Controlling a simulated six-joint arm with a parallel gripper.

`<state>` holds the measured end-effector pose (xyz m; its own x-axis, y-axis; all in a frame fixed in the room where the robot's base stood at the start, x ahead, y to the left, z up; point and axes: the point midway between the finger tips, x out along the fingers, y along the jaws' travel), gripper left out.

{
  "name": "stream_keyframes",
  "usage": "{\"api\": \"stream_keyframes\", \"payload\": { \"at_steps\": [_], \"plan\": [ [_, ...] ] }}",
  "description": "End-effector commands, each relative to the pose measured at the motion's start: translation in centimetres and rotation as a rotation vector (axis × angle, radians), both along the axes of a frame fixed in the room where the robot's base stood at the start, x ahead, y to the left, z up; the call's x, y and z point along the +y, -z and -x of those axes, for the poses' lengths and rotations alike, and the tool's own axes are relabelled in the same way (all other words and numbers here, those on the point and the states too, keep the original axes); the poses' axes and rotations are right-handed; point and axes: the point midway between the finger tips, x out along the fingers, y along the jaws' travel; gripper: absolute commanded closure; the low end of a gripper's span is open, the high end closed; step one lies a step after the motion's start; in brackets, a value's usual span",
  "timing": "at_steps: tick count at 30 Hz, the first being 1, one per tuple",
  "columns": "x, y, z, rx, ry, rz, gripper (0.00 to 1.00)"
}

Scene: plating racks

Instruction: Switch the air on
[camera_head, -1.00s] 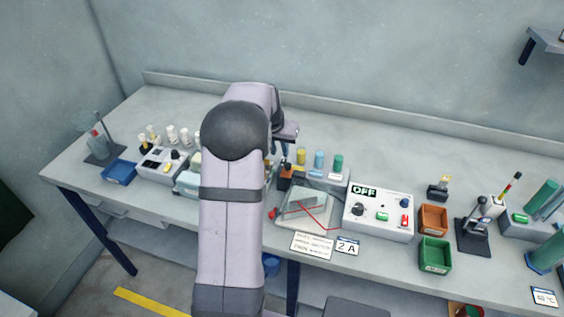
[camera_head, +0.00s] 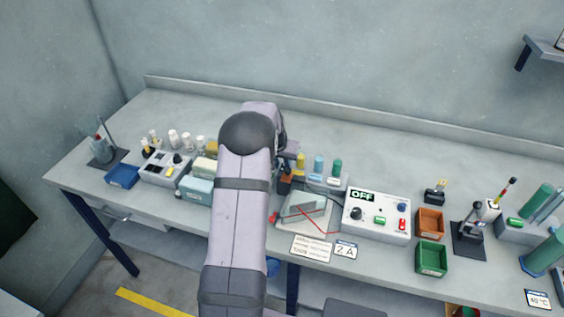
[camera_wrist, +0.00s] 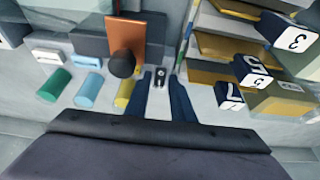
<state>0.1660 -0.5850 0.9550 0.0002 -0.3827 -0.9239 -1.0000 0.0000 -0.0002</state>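My gripper (camera_wrist: 161,74) points down at the bench, its two dark blue fingers apart with nothing gripped. In the wrist view a small black fitting with a pale spot (camera_wrist: 160,80) shows between the fingertips; I cannot tell whether they touch it. Beside it, to the left, is an orange-brown block (camera_wrist: 125,38) with a round black knob (camera_wrist: 122,64). I cannot tell which of these is the air switch. In the head view my arm partly hides this area. A white control box (camera_head: 377,215) with a display reading OFF (camera_head: 362,195) stands to the right.
Yellow, light blue and green cylinders (camera_head: 318,163) stand close to my gripper. Numbered tags (camera_wrist: 252,70) and yellow-and-grey pieces lie close on the right in the wrist view. Orange (camera_head: 430,222) and green (camera_head: 431,258) bins stand further right. The bench's back strip is clear.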

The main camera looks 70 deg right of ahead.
Motion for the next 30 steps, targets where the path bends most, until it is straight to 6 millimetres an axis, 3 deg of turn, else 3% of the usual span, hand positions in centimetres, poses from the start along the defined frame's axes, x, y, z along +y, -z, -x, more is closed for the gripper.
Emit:
{"api": "stream_keyframes", "payload": {
  "at_steps": [8,9,12,30],
  "plan": [
    [-0.06,0.14,0.01,0.000,0.000,0.000,0.78],
    [-0.06,0.14,0.01,0.000,0.000,0.000,0.80],
    [-0.05,0.14,0.01,0.000,0.000,0.000,1.00],
    [-0.77,-0.19,0.08,0.001,0.005,-0.145,1.00]
  ]
}}
